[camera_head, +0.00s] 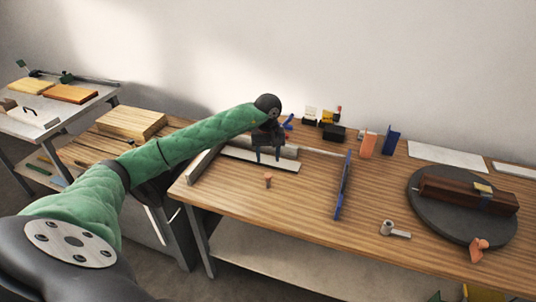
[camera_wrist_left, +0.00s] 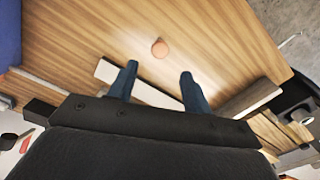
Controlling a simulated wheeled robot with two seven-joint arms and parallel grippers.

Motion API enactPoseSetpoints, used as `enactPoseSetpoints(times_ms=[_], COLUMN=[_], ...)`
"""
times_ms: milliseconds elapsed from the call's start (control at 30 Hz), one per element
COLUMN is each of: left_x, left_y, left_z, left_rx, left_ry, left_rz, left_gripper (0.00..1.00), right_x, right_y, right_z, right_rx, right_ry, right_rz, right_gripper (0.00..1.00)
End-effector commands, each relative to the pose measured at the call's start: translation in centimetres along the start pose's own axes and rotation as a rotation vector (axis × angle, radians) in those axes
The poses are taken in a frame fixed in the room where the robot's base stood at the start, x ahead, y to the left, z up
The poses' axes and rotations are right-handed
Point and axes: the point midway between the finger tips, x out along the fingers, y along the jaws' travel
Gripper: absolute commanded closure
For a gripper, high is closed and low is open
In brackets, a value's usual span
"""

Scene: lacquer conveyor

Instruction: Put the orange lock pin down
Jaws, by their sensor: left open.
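The orange lock pin (camera_head: 268,181) stands on the wooden table near its front left, with its round orange top up. It also shows in the left wrist view (camera_wrist_left: 159,48), on bare wood beyond my fingertips. My left gripper (camera_head: 269,157) is open and empty, above a pale strip behind the pin. In the left wrist view its two dark blue fingers (camera_wrist_left: 160,76) are spread apart, and the pin is clear of both. My right gripper is not in view.
A pale bar (camera_head: 260,160) lies behind the pin. A blue-edged upright panel (camera_head: 343,187) stands to the right. A dark round turntable (camera_head: 430,222) carries a brown box (camera_head: 466,195). A grey handle piece (camera_head: 394,230) lies in front. Wood around the pin is clear.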

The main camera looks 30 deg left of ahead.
Motion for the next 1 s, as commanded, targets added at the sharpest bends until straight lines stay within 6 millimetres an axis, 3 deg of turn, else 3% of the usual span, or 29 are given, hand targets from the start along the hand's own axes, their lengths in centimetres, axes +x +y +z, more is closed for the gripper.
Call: enactPoseSetpoints(times_ms=[333,867,1000], left_x=[-2.1,-2.1,-1.3], left_y=[0.0,0.0,1.6], left_z=[0.0,0.0,1.3], left_rx=[0.001,0.000,-0.009], left_ry=[-0.001,-0.001,-0.024], left_rz=[0.001,0.001,0.060], left_gripper=[0.51,0.51,0.51], right_x=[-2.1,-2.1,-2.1], right_y=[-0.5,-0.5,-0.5], right_z=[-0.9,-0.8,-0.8], right_rx=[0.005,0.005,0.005], right_ry=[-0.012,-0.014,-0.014], right_rz=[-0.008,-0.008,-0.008], right_gripper=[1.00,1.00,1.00])
